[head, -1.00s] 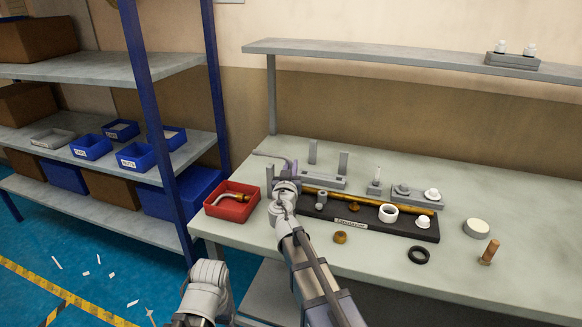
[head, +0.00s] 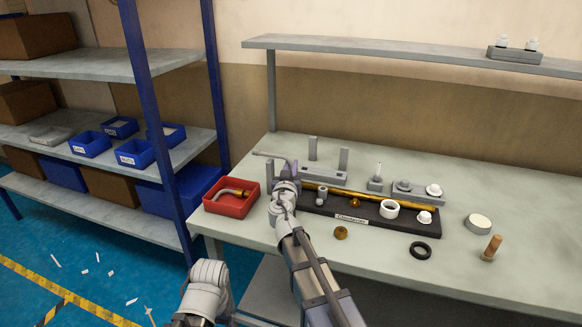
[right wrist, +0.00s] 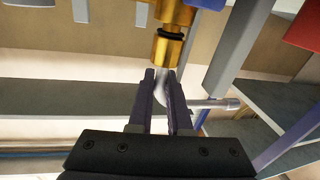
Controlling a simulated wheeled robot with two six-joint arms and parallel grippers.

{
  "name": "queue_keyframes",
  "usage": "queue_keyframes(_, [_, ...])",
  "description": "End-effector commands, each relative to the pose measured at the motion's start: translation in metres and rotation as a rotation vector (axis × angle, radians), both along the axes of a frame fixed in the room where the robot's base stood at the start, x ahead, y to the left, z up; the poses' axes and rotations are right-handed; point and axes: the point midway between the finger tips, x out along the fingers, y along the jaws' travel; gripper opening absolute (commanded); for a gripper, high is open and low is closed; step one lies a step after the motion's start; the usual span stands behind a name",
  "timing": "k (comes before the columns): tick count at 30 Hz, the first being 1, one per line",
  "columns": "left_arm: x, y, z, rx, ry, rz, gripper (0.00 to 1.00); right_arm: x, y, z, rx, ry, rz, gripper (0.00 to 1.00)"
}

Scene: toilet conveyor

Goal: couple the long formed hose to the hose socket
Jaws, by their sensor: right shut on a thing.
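My right gripper (right wrist: 160,76) is shut on the long formed hose (right wrist: 206,103), a pale grey bent tube that runs off to the right in the right wrist view. In the head view the hose (head: 268,155) sticks out left of my right gripper (head: 287,170). A brass fitting with a black ring (right wrist: 167,45), which looks like the hose socket, sits just beyond the fingertips. The held hose end is right by its mouth; I cannot tell whether it is inside. My left arm shows low in the head view, but its fingers do not.
A red bin (head: 209,207) with a shorter brass-ended hose stands left of my right arm. A brass pipe (head: 370,199) lies along the dark labelled tray (head: 380,221). A black ring (head: 420,250) and a wooden-handled piece (head: 492,248) lie on the bench. A shelf (head: 400,56) overhangs the back.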

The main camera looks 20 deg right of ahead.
Motion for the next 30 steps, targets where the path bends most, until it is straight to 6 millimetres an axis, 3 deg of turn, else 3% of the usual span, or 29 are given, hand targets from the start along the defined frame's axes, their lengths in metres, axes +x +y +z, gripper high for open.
queue_keyframes(8, [0.0, -0.0001, -0.008, 0.0, 0.0, 0.0, 0.7, 0.0, 0.0, -0.0079, 0.0, 0.0, 0.0, 0.0])
queue_keyframes(9, [0.0, 0.0, -0.0071, 0.0, 0.0, 0.0, 0.7, 0.0001, 0.0, -0.0071, 0.0, 0.0, 0.0, 0.19])
queue_keyframes(18, [0.0, 0.0, -0.0066, 0.0, 0.0, 0.0, 0.7, 0.0, 0.0, -0.0066, 0.0, 0.0, 0.0, 0.52])
queue_keyframes(30, [0.0, 0.0, -0.0069, 0.0, 0.0, 0.0, 0.7, -0.0071, 0.0024, -0.007, 0.0, 0.0, 0.0, 0.52])
